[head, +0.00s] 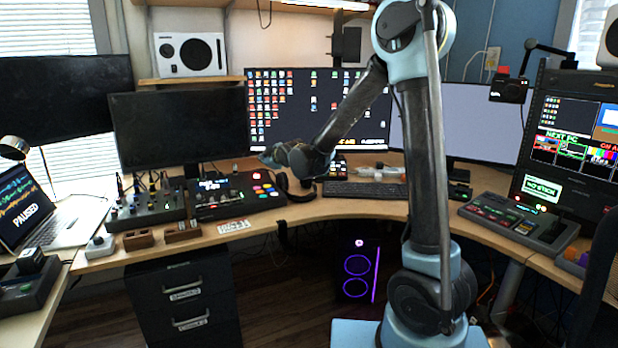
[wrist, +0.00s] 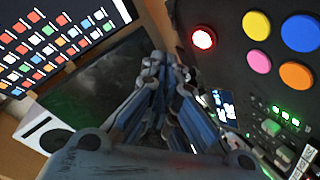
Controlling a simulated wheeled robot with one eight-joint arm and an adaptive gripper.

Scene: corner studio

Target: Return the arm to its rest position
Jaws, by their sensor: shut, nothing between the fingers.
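My arm, blue and black, rises from the right of centre in the head view and bends down to the left. My gripper (head: 268,158) is at its end, above the desk (head: 330,207) and near the control panel with coloured buttons (head: 262,190). In the wrist view my gripper (wrist: 158,62) points away from the camera, its fingers drawn together with nothing between them. The coloured buttons of the panel show close on the right of that view (wrist: 257,62). The head view does not clearly show how high the fingertips are above the panel.
Behind the gripper stand a dark monitor (head: 180,130) and a monitor full of icons (head: 290,105). Headphones (head: 299,190) and a keyboard (head: 365,190) lie on the desk. A laptop (head: 60,222) is at left, a switcher panel (head: 520,222) at right. Drawers (head: 183,300) stand below.

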